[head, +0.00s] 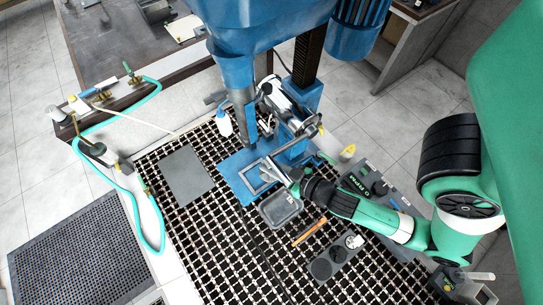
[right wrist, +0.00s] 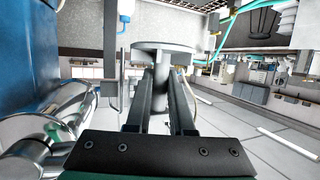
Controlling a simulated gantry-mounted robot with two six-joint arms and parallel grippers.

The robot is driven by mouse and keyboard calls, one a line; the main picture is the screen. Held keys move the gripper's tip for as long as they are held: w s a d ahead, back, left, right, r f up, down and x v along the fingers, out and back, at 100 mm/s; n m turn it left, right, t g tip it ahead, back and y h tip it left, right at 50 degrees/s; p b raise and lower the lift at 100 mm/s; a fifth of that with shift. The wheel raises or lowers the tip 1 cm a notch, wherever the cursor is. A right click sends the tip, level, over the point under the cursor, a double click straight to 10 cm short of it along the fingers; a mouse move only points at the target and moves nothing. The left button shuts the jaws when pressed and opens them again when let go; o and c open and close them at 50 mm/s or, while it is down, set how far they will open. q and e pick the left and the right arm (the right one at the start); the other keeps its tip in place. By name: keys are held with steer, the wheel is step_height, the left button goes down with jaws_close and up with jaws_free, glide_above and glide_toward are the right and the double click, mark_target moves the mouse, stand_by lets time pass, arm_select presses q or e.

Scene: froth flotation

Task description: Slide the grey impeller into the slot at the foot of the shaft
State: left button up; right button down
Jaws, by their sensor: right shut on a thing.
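My right gripper (head: 276,172) comes in from the right above the blue base plate (head: 236,182) of the flotation machine. In the right wrist view the two dark fingers of the gripper (right wrist: 163,76) are shut on the grey impeller (right wrist: 164,47). It shows as a flat round disc with a short stem between the fingers. In the head view the impeller is too small to tell apart from the fingers. The blue standpipe (head: 241,101) hangs from the machine head, up and left of the gripper. The shaft's foot and its slot cannot be made out.
A grey tub (head: 281,209) and an orange-handled tool (head: 309,232) are near the gripper on the black grating. A grey mat (head: 186,176) lies left of the base. Shiny metal cylinders (right wrist: 55,115) and a blue column (right wrist: 28,50) stand close on the left in the wrist view.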

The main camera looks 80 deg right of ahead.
steer(key=shift+w+r+p, duration=0.1)
steer(key=shift+w+p, duration=0.05)
steer(key=shift+p, duration=0.3)
steer(key=w+d+p, duration=0.1)
steer(key=p, duration=0.3)
steer(key=shift+w+d+r+p, duration=0.2)
steer(key=shift+w+d+p, duration=0.2)
steer(key=shift+w+d+f+b, duration=0.15)
steer(key=shift+w+d+b, duration=0.35)
steer(key=shift+w+d, duration=0.05)
steer(key=shift+w+d+f+b, duration=0.15)
steer(key=shift+w+d+b, duration=0.3)
steer(key=shift+w+d, duration=0.1)
steer(key=shift+f+n+y+b, duration=0.4)
steer(key=shift+f+y+b, duration=0.1)
steer(key=shift+b, duration=0.6)
